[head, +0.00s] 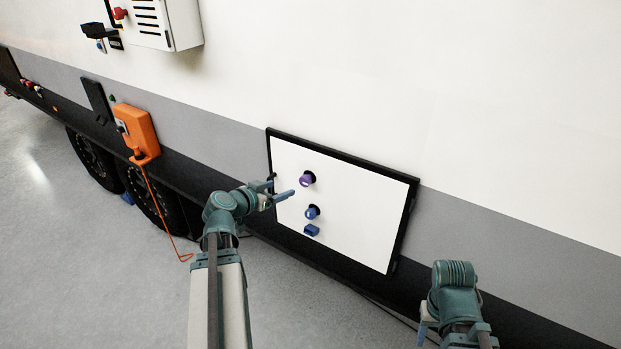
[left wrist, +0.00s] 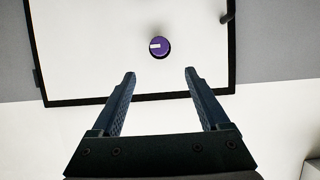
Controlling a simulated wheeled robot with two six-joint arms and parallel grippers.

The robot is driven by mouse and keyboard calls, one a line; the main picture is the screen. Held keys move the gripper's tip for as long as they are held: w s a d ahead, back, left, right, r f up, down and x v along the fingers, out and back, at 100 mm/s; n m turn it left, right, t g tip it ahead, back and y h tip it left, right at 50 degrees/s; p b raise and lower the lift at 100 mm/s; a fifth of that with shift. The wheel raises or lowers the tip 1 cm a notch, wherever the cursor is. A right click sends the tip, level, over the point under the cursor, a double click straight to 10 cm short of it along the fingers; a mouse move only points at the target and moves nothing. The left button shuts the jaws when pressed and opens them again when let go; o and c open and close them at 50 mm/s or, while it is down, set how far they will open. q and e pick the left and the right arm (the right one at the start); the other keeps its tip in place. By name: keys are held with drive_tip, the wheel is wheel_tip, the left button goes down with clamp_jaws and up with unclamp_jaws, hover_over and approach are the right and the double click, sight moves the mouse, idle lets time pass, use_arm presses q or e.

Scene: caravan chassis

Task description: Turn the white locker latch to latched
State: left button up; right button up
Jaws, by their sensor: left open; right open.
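The white locker door (head: 355,215) is a black-framed panel low on the caravan wall. It carries a round purple knob (head: 307,179), a blue knob (head: 312,212) below it and a small blue block (head: 311,230) lowest. I cannot tell from looks alone which is the latch. In the left wrist view the purple knob (left wrist: 160,47) has a short white mark pointing left and lies beyond the fingertips, between their lines. My left gripper (head: 283,189) is open and empty, just left of the purple knob; its fingers show apart (left wrist: 160,75). My right gripper (head: 425,328) is partly hidden at lower right, away from the door.
An orange box (head: 137,130) with an orange cable hangs on the wall to the left, above dark wheels (head: 147,195). A white louvred box (head: 160,22) is at upper left. Grey floor (head: 80,270) is clear at lower left.

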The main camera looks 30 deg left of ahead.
sight(303, 181)
use_arm(q)
drive_tip(key=b+x, duration=0.5)
drive_tip(key=x, duration=0.8)
drive_tip(key=shift+w+f, duration=0.25)
drive_tip(key=shift+w, duration=0.05)
drive_tip(key=shift+d, duration=0.1)
clamp_jaws()
